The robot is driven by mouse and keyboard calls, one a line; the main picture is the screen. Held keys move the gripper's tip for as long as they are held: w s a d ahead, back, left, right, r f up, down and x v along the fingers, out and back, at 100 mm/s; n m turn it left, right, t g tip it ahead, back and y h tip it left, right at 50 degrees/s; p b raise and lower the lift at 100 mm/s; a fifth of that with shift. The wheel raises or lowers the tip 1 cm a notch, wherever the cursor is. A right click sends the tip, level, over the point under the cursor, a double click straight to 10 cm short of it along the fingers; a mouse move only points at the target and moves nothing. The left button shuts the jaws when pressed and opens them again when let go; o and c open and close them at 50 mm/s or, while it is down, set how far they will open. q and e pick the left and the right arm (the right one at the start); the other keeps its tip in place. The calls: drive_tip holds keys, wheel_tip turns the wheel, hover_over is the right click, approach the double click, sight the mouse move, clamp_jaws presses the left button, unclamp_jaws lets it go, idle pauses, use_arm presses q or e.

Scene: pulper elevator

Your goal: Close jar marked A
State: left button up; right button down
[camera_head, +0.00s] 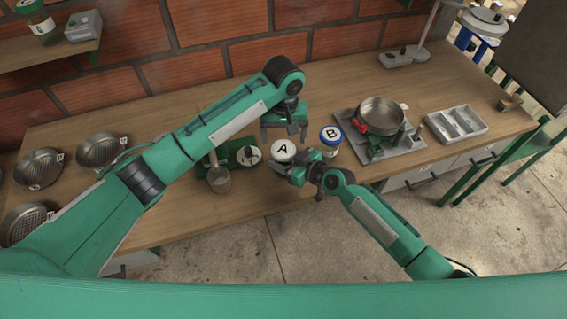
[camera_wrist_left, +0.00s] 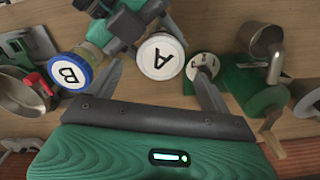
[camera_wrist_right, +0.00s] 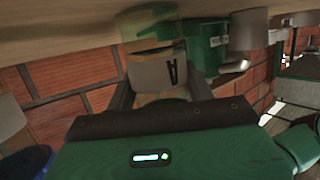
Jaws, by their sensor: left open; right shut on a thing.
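Jar A shows its white round lid (camera_head: 283,150), marked A, at the table's front edge; the lid faces up in the left wrist view (camera_wrist_left: 161,56). My right gripper (camera_head: 298,168) is shut on the jar from the front right; in the right wrist view its fingers flank the jar's pale band marked A (camera_wrist_right: 160,73). My left gripper (camera_head: 284,132) is open and empty, just behind and above the lid, with its fingers spread apart in the left wrist view (camera_wrist_left: 163,85). I cannot tell whether the lid is fully seated.
Jar B (camera_head: 331,136), blue-rimmed, stands close on the right. A green device with a white dial (camera_head: 249,155) and a metal cup (camera_head: 218,180) are on the left. A pan (camera_head: 382,115) on a burner and a metal tray (camera_head: 456,122) stand farther right.

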sight(283, 149)
use_arm(q)
drive_tip(key=shift+c, duration=0.3)
drive_tip(key=shift+r+n, duration=1.6)
drive_tip(key=shift+r, duration=0.2)
drive_tip(key=shift+f, duration=0.1)
drive_tip(key=shift+f, duration=3.95)
